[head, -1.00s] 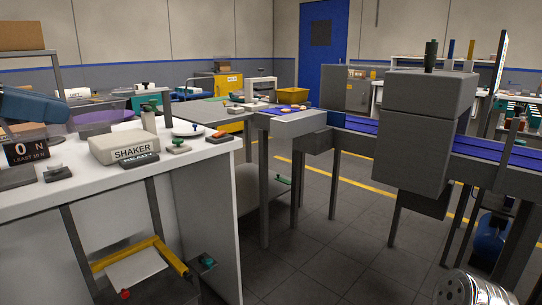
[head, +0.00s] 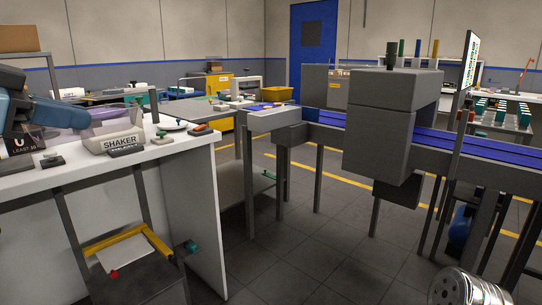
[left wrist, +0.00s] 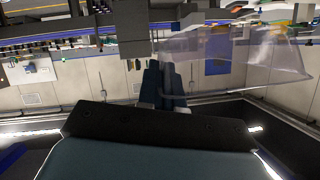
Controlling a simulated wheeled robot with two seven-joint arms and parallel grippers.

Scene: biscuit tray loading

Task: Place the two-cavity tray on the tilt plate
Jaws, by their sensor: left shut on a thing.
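My left gripper (head: 82,117) comes in at the left edge of the head view, over the white bench. It is shut on a clear see-through tray (head: 103,129), which hangs in front of the purple bowl and is hard to make out there. In the left wrist view the closed fingers (left wrist: 165,85) grip one edge of the tray (left wrist: 235,68), which extends to the right. Its cavities cannot be told apart. I cannot pick out the tilt plate with certainty. My right gripper is not in view.
The white bench (head: 180,152) holds a SHAKER box (head: 112,142) and small knobbed items. A conveyor (head: 470,146) with a grey housing (head: 385,120) is at right. A silver cylinder (head: 462,288) shows bottom right. Open floor lies between.

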